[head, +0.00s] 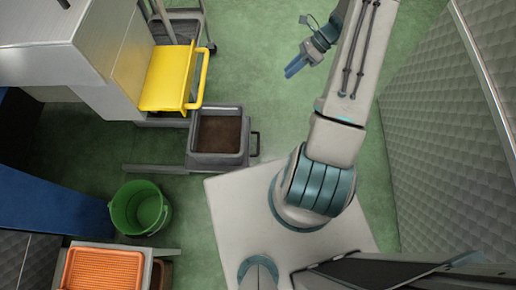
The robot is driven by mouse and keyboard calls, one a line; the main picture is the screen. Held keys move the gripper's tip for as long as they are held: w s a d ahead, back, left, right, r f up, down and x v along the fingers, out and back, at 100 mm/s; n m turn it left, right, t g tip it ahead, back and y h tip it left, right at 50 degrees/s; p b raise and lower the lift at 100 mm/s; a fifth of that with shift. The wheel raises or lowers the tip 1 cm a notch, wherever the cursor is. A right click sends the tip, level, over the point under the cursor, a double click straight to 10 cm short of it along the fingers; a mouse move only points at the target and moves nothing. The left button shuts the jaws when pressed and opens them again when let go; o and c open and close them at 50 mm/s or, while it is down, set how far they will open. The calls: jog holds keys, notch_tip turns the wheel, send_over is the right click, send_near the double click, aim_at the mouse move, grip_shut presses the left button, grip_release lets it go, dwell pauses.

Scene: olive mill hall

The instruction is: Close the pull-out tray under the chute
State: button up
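The pull-out tray (195,143) is a grey box with brown matter inside and a dark handle (256,144) on its right side. It stands out to the right on a low grey frame, below and to the right of the yellow chute (166,78). The chute has a yellow bar along its right edge and sits against a pale machine housing (100,55). My gripper (291,70) is up and to the right of the tray, apart from it, with its blue fingers pointing down-left. Nothing shows in it. I cannot tell whether its fingers are apart.
A green bucket (125,213) stands on the floor at lower left. An orange crate (104,271) sits below it. A grey cart (187,15) stands behind the chute. A quilted grey panel (445,130) lines the right. Green floor between tray and gripper is clear.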

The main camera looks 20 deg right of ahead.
notch_tip(320, 180, down, 24)
jog(key=s+d+f+m+t+y+b, duration=0.1)
jog(key=s+d+m+t+y+b, duration=0.15)
jog(key=m+b, duration=0.55)
jog(key=m+t+y+b, duration=0.3)
jog(key=m+t+b, duration=0.1)
jog(key=m+b, duration=0.5)
send_near(258, 143)
jog(key=shift+n, duration=0.6)
jog(key=b+x, duration=0.1)
jog(key=x, duration=0.2)
jog(key=b+x, duration=0.1)
jog(key=x, duration=0.2)
jog(key=b+x, duration=0.2)
jog(key=x, duration=0.2)
jog(key=shift+w+d+f, duration=0.1)
jog(key=shift+d+f, duration=0.05)
jog(key=shift+f, duration=0.25)
grip_shut()
